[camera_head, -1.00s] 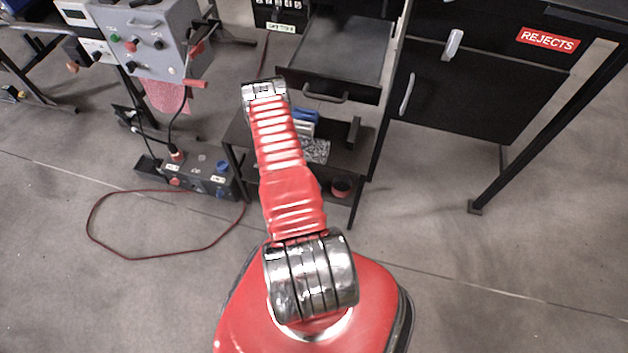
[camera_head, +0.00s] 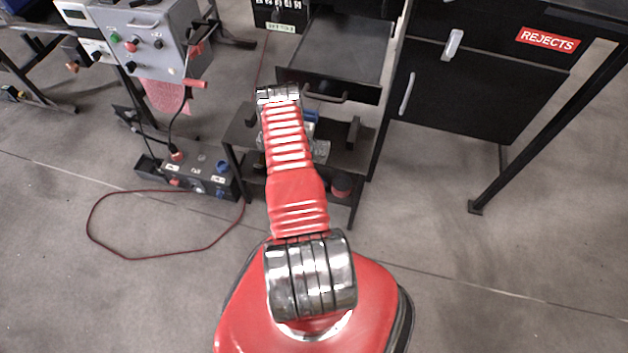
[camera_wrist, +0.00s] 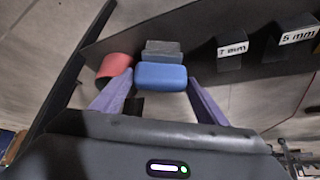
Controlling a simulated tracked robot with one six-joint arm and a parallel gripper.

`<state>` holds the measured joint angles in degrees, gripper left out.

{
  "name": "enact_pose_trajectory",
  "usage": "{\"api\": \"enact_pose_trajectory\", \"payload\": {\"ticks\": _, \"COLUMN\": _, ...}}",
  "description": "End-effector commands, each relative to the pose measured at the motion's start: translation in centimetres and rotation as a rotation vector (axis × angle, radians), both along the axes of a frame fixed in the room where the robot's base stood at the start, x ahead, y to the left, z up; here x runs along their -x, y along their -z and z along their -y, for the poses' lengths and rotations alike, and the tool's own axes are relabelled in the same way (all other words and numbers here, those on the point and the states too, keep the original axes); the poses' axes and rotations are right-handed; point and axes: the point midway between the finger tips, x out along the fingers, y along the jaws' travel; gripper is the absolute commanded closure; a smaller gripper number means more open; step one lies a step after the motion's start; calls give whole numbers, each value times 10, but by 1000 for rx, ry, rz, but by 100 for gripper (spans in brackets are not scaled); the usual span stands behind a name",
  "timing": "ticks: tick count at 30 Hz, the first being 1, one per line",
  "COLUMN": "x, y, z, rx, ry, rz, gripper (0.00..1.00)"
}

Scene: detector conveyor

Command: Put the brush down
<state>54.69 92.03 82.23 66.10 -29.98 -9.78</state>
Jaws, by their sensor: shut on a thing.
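The brush (camera_wrist: 160,77) shows in the wrist view as a blue block with a grey part (camera_wrist: 162,48) beyond it. My gripper (camera_wrist: 161,80) has its two purple fingers on either side of the blue block, shut on it. In the head view my red arm hides the gripper. A bit of blue (camera_head: 313,116) shows beside the arm there, but I cannot tell whether it is the brush. Whether the brush touches a surface is not clear.
A red cup-like thing (camera_wrist: 115,67) is just left of the brush. Dark blocks labelled 7 mm (camera_wrist: 231,58) and 5 mm (camera_wrist: 296,38) stand to the right. The head view shows a black shelf unit (camera_head: 345,158), an open drawer (camera_head: 345,50), a reject cabinet (camera_head: 470,95) and a control box (camera_head: 150,40).

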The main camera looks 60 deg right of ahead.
Motion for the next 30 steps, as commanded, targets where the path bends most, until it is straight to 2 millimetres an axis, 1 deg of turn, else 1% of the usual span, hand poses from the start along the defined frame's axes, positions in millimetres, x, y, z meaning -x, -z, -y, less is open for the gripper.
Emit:
{"api": "enact_pose_trajectory", "payload": {"ticks": 2, "x": 0, "y": 1, "z": 0, "rx": 0, "ry": 0, "rz": 0, "gripper": 57}}
{"api": "enact_pose_trajectory", "payload": {"ticks": 3, "x": 0, "y": 1, "z": 0, "rx": 0, "ry": 0, "rz": 0, "gripper": 31}}
{"api": "enact_pose_trajectory", "payload": {"ticks": 11, "x": 0, "y": 1, "z": 0, "rx": 0, "ry": 0, "rz": 0, "gripper": 13}}
{"api": "enact_pose_trajectory", "payload": {"ticks": 19, "x": 0, "y": 1, "z": 0, "rx": 0, "ry": 0, "rz": 0, "gripper": 13}}
{"api": "enact_pose_trajectory", "payload": {"ticks": 23, "x": -1, "y": -3, "z": -1, "rx": 0, "ry": 0, "rz": 0, "gripper": 13}}
{"api": "enact_pose_trajectory", "payload": {"ticks": 30, "x": -7, "y": -24, "z": -12, "rx": 1, "ry": -2, "rz": 1, "gripper": 13}}
